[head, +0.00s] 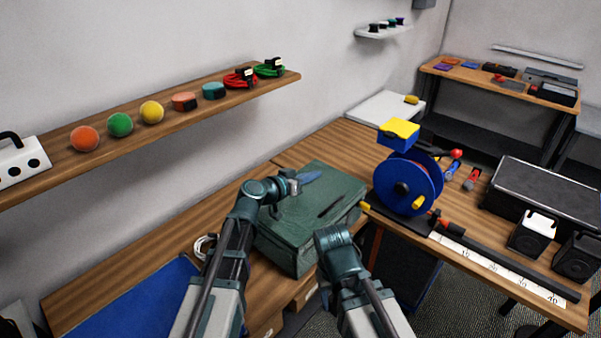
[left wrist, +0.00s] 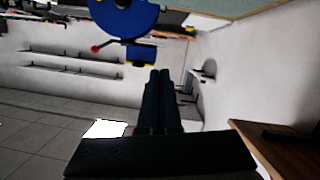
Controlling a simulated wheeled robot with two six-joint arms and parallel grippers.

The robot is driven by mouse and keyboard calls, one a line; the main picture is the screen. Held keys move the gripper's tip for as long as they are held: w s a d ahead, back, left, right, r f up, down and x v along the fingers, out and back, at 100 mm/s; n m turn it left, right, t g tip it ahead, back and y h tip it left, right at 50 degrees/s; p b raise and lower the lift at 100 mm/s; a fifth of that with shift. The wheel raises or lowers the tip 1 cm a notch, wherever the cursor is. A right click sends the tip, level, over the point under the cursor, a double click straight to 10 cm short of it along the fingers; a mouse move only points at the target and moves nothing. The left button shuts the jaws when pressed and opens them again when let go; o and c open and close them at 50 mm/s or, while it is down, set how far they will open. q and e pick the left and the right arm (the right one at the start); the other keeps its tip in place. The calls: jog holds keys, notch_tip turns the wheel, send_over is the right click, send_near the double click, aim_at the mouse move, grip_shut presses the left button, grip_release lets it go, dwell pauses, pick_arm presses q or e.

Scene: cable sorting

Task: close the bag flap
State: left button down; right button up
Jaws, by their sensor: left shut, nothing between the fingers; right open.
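The green bag (head: 346,192) lies on the wooden table, with a broad, flat-looking green top and a dark narrow strip near its middle. I cannot tell the flap's edge from the rest of the top. My left gripper (head: 309,177) is over the bag's far left part, shut and empty; its fingers also show pressed together in the left wrist view (left wrist: 161,95). I cannot tell whether it touches the bag. My right gripper (head: 333,234) is at the bag's near right side, open; its fingertips are hard to make out. My arms hide part of the bag's near side.
A blue cable reel (head: 405,186) stands right of the bag, with a yellow-topped blue box (head: 398,133) behind it. A wall shelf (head: 190,112) with balls and coiled cables runs at upper left. A blue mat (head: 130,300) lies at near left.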

aim_at(325, 222)
pick_arm(q)
jog(key=s+d+f+m+b, duration=0.1)
jog(key=f+b, duration=0.1)
jog(key=s+d+f+m+b, duration=0.1)
jog(key=f+b, duration=0.1)
jog(key=f, duration=0.1)
jog(key=s+d+f+y+b, duration=0.1)
jog(key=f+b, duration=0.1)
jog(key=shift+d+f+m+t+b, duration=0.3)
jog(key=shift+d+m+b, duration=0.1)
jog(key=shift+s+d+f+b, duration=0.15)
jog(key=shift+d+f+b, duration=0.05)
jog(key=shift+f+b, duration=0.35)
jog(key=shift+s+d+f+b, duration=0.15)
jog(key=shift+d+f+b, duration=0.05)
jog(key=shift+f+b, duration=0.35)
